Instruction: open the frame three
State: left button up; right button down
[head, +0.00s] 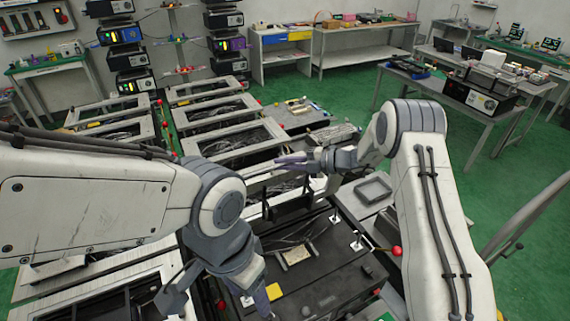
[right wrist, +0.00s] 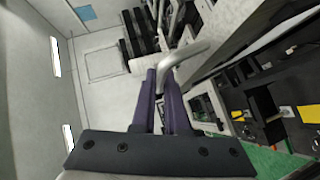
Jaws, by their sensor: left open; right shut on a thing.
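Several pale rectangular frames stand in two rows in the head view, among them one in the right row (head: 272,128); I cannot tell which is frame three. My right gripper (head: 292,162) is over the nearer end of that row, its fingers pointing left. In the right wrist view its purple fingers (right wrist: 158,80) are shut on a bent grey metal bar (right wrist: 190,53). What the bar joins to is unclear. My left gripper (head: 218,298) is low in the head view, open, its fingers apart above the dark fixture. My left arm hides part of the left row.
A dark fixture top (head: 320,285) with a yellow patch (head: 273,291) lies in front. A red lever knob (head: 396,251) sticks out at its right. A grey tray (head: 373,188) is beside it.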

jog(key=c, duration=1)
grip_release()
jog(key=shift+f, duration=0.1)
jog(key=shift+o, duration=0.2)
jog(key=shift+d, duration=0.15)
jog(key=b+v, duration=0.4)
jog(key=v, duration=0.6)
jog(key=shift+b, duration=0.3)
jog(key=shift+d, duration=0.1)
